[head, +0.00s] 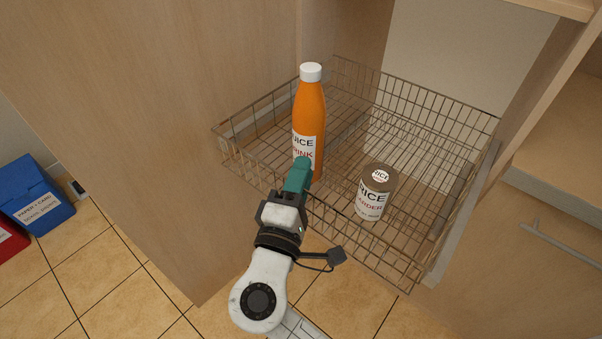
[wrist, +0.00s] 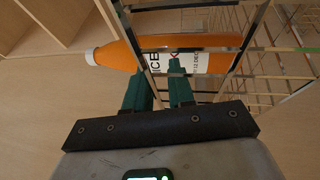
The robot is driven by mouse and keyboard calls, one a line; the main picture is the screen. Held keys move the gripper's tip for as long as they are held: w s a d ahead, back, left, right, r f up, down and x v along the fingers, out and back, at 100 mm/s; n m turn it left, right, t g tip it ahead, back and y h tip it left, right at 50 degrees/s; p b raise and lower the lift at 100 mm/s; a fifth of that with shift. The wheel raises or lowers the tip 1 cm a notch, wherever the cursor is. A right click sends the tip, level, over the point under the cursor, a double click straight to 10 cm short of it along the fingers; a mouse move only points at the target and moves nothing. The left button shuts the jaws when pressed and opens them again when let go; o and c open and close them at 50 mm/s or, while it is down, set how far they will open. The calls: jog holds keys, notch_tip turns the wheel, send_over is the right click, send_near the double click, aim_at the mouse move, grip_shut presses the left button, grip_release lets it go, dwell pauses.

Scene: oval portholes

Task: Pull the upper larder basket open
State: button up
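The wire larder basket (head: 432,118) shows in the head view, its front part sticking out of the cabinet. It holds an orange juice bottle (head: 311,105) and a jar with a brown lid (head: 374,196), both upright. My gripper (head: 302,172) is at the basket's front rail, in front of the bottle. In the wrist view, its two green fingers (wrist: 160,75) are apart, with a wire of the basket front (wrist: 125,40) running down between them. The bottle (wrist: 190,60) lies beyond the wires. I cannot tell whether either finger touches the wire.
A wooden cabinet panel (head: 215,60) stands left of the basket. A drawer front with a bar handle (head: 560,245) is at the right. Blue (head: 38,195) and red (head: 10,238) bins stand at the far left. Tiled floor (head: 125,265) is clear in front.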

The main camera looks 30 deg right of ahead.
jog(key=shift+o, duration=0.8)
jog(key=v, duration=1)
jog(key=shift+s+a, duration=0.25)
jog(key=shift+a, duration=0.05)
jog(key=shift+f, duration=0.1)
